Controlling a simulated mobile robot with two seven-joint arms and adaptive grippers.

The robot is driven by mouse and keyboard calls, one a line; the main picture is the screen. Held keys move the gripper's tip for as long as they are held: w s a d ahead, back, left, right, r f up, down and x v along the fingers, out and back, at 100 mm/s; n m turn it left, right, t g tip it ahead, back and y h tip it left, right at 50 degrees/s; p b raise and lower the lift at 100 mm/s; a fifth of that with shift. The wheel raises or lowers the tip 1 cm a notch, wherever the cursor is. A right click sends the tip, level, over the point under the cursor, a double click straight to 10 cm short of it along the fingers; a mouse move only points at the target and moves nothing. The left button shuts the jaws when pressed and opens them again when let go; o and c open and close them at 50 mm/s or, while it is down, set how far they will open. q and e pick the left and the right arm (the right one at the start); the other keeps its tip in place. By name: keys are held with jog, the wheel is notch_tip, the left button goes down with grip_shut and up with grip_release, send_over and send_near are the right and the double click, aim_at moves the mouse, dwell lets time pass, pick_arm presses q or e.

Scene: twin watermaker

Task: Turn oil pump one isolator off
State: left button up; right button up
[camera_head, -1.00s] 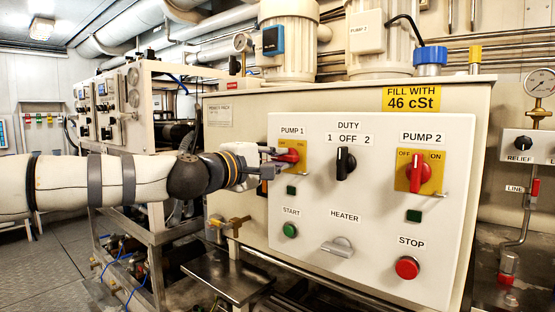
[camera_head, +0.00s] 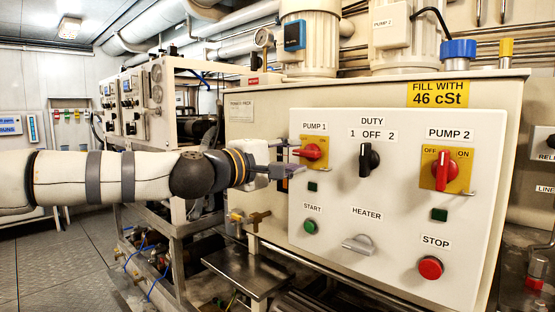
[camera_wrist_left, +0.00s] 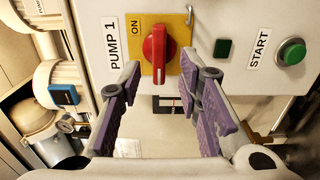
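The pump one isolator (camera_head: 314,151) is a red rotary knob on a yellow plate under the PUMP 1 label on the white control panel (camera_head: 400,290). Its handle lies sideways across the panel, unlike the upright PUMP 2 knob. In the left wrist view the red knob (camera_wrist_left: 158,52) shows just beyond the fingertips, with a white mark at its lower end, on the side away from ON. The OFF word is hidden. My left gripper (camera_head: 292,160) is open and empty, its purple-padded fingers apart just left of the knob. My right gripper is not in view.
The PUMP 2 isolator (camera_head: 441,170), the black DUTY switch (camera_head: 369,160), the green START button (camera_head: 310,226), the HEATER knob (camera_head: 358,244) and the red STOP button (camera_head: 430,267) share the panel. A brass valve (camera_head: 250,219) and metal tray (camera_head: 247,272) lie below my left arm.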

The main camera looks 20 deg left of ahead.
pick_arm(q)
jog(key=v, duration=0.8)
jog(key=shift+s, duration=0.4)
jog(key=shift+a, duration=0.15)
